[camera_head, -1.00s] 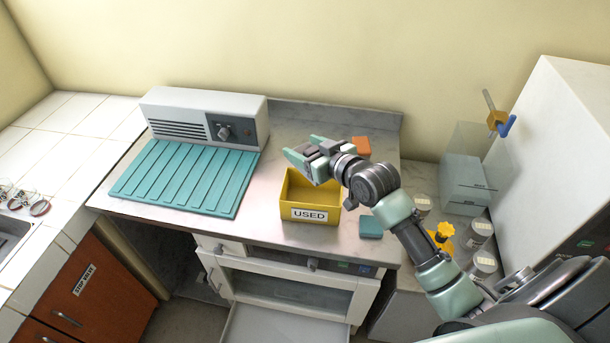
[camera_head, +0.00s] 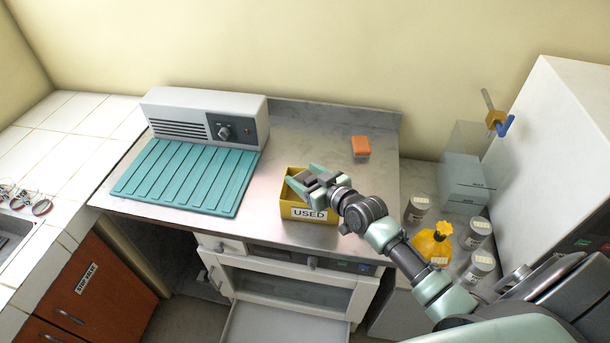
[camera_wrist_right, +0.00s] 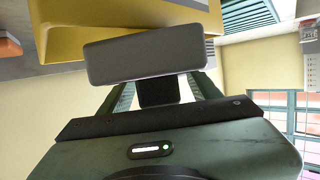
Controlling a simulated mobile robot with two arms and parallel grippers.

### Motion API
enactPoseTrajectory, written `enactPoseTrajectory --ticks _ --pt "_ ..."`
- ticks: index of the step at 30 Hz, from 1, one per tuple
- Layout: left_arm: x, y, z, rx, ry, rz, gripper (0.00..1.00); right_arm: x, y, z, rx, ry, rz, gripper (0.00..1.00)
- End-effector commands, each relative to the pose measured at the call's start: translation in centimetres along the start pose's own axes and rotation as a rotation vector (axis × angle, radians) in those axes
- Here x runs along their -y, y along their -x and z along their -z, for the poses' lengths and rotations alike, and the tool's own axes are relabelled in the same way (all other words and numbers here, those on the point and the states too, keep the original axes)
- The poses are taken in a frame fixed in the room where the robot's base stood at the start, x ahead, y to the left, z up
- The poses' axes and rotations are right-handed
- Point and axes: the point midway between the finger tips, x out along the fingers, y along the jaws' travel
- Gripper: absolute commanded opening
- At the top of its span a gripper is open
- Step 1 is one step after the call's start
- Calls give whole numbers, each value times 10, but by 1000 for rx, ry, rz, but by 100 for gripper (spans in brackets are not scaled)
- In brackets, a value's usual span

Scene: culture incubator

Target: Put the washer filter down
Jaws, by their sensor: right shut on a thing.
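My right gripper (camera_head: 306,177) is over the yellow bin (camera_head: 308,214) labelled "USED", in the head view. In the right wrist view its two fingers (camera_wrist_right: 160,92) are shut on a grey rectangular block with a dark stub, which I take as the washer filter (camera_wrist_right: 145,54). The yellow bin (camera_wrist_right: 130,15) shows just beyond the block. I cannot tell whether the block touches the bin. The gripper hides part of the bin's inside. My left gripper is not in view.
A grey-white unit (camera_head: 180,112) and a ribbed teal mat (camera_head: 185,178) stand left of the bin. An orange block (camera_head: 361,146) lies behind right. Several lidded jars (camera_head: 418,208) and a yellow flask (camera_head: 434,246) stand at the right. The counter behind the bin is clear.

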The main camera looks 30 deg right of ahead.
Motion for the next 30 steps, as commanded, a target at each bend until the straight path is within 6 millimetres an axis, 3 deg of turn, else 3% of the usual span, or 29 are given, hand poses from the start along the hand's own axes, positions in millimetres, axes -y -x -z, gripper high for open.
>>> enactPoseTrajectory --ticks 3,4,6,19,23,30 --pt "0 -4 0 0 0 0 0 0 -2 -4 -1 1 0 16" --pt "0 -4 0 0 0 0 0 0 -2 -5 0 1 0 66" --pt "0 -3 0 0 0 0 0 0 -1 -4 0 1 0 85" --pt "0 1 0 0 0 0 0 0 3 1 1 -1 1 85" --pt "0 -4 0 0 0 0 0 0 22 -2 1 0 1 85" --pt "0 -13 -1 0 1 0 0 0 75 -3 3 1 1 85"
